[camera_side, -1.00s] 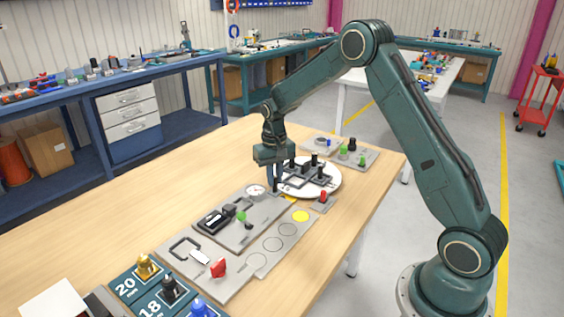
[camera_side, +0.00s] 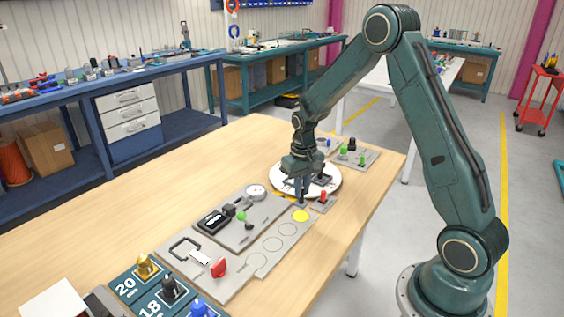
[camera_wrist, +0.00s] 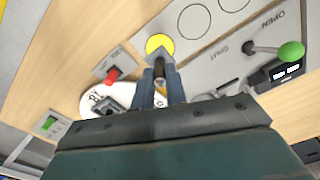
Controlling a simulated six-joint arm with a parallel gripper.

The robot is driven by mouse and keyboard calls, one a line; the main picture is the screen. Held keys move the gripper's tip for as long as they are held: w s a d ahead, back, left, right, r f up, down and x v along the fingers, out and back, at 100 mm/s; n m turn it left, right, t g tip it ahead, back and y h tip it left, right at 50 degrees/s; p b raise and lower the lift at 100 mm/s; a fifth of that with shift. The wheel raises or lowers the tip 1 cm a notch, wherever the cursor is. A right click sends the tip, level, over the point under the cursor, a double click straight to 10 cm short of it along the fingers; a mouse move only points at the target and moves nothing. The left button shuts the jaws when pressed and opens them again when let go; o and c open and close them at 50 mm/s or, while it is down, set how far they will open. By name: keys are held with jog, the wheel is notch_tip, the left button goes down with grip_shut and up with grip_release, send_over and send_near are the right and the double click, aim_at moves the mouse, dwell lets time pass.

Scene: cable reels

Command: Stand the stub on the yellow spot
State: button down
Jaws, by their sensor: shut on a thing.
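My gripper (camera_side: 301,190) is low, pointing down in front of the white round plate (camera_side: 283,188). In the wrist view its two blue-grey fingers (camera_wrist: 159,82) are shut on the stub (camera_wrist: 159,67), a small dark piece mostly hidden between the fingertips. The yellow spot (camera_side: 300,216) is a flat disc at the far end of a row of outlined circles on the grey board. It also shows just beyond the fingertips in the wrist view (camera_wrist: 159,43), with its surface bare. I cannot tell the stub's height above the board.
A red knob (camera_side: 323,196) stands close to the right of my gripper. A green-tipped lever (camera_side: 241,216), black counter (camera_side: 214,221) and dial gauge (camera_side: 256,191) lie to the left. Dark fixtures sit on the round plate. The outlined circles (camera_side: 272,244) are empty.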

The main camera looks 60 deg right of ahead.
aim_at(301, 202)
jog(key=shift+f, duration=1.9)
jog(key=shift+f, duration=0.25)
jog(key=c, duration=1.3)
grip_release()
jog(key=shift+c, duration=0.2)
notch_tip(301, 202, up, 8)
jog(key=shift+f, duration=0.15)
jog(key=shift+r, duration=0.2)
